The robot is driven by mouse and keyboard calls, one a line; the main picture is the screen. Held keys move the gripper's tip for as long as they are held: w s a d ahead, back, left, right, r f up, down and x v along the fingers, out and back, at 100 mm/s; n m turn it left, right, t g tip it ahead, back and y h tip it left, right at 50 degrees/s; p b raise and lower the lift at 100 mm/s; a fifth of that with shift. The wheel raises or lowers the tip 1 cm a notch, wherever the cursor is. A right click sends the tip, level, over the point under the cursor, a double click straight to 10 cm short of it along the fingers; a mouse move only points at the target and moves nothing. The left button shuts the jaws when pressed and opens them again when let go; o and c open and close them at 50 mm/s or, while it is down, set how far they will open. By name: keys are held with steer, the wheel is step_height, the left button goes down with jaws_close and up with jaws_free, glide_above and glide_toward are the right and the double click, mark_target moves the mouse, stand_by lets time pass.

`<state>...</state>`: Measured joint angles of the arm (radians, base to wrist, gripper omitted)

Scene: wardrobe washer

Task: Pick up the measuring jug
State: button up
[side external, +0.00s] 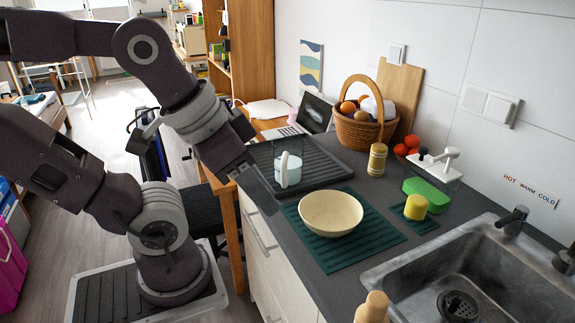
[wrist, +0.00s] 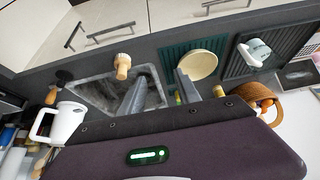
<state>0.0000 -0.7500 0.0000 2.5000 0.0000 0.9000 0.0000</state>
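The measuring jug (side external: 288,170), pale blue and translucent with a white handle, stands upright on the black ribbed tray (side external: 322,166) at the back of the counter. In the wrist view, the jug (wrist: 254,53) is at upper right on that tray. My gripper (side external: 262,194) is above the counter's front edge, left of the jug in the side view and apart from it. In the wrist view my gripper (wrist: 160,80) has two separated fingers with nothing between them. In the side view the fingers overlap.
A cream bowl (side external: 331,213) sits on a green ribbed mat (side external: 340,254) near the jug. The sink (side external: 490,285), wicker basket (side external: 366,131), cork-topped jar (side external: 377,160) and laptop (side external: 313,115) are around. The wrist view shows another white handled vessel (wrist: 68,122) at left.

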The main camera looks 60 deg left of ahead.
steer(key=w+a+r+m+g+y, duration=0.1)
steer(key=w+a+m+g, duration=0.15)
steer(key=w, duration=0.25)
steer(key=m+g+y, duration=0.2)
steer(key=m+g, duration=0.4)
glide_above(286, 186)
steer(key=w+d, duration=0.2)
step_height(286, 186, down, 11)
steer(key=shift+g, duration=0.25)
steer(key=x, duration=0.6)
steer(key=shift+w+a+f, duration=0.1)
steer(key=shift+a+f, duration=0.2)
steer(key=shift+f, duration=0.05)
steer(key=shift+a+f, duration=0.15)
steer(key=shift+f, duration=0.3)
steer(key=shift+c, duration=0.4)
jaws_close()
